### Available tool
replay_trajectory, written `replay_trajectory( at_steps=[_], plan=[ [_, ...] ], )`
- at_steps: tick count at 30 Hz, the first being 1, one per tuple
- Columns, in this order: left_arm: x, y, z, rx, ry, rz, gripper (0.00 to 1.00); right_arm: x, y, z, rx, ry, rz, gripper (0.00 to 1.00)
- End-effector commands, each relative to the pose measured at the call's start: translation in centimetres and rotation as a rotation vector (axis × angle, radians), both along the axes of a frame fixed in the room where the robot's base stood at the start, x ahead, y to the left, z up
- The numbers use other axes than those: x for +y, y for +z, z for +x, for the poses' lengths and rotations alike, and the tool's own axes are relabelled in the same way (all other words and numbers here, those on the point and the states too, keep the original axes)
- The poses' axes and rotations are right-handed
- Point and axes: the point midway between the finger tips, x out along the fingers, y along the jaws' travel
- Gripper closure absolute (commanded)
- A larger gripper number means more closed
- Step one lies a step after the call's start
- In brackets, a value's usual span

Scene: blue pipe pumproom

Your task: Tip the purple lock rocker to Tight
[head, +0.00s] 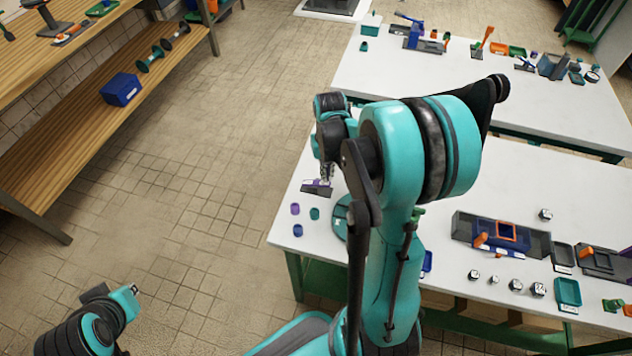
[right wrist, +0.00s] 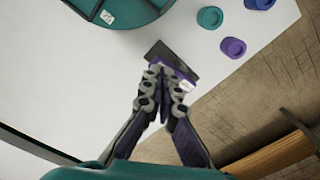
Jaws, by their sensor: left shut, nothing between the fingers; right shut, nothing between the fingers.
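The purple lock rocker (head: 316,182) sits on a dark base (head: 317,191) near the left edge of the white table. In the right wrist view the dark base (right wrist: 178,60) lies just beyond the fingertips, and a purple part of the rocker shows beside them. My right gripper (head: 326,178) is shut and empty, pointing down at the rocker; its fingertips (right wrist: 168,68) cover part of it. I cannot tell whether they touch it or which way the rocker is tipped. My left gripper (head: 133,290) is shut and empty, low over the floor at the left.
Purple, teal and blue caps (head: 297,230) stand near the rocker. A round teal tray (head: 340,219) is partly hidden behind my right arm. A dark fixture with a blue frame (head: 482,232) and several small blocks stand further right. Open tiled floor lies left of the table.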

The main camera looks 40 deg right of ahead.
Motion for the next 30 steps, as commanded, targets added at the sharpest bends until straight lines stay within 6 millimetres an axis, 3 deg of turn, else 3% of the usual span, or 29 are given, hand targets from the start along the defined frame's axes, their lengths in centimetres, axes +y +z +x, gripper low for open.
replay_trajectory(
  at_steps=[30],
  plan=[
    [0.0, -2.7, 0.0, 0.000, 0.000, 0.000, 1.00, 0.0, -3.2, 0.0, 0.000, 0.000, 0.000, 1.00]
  ],
)
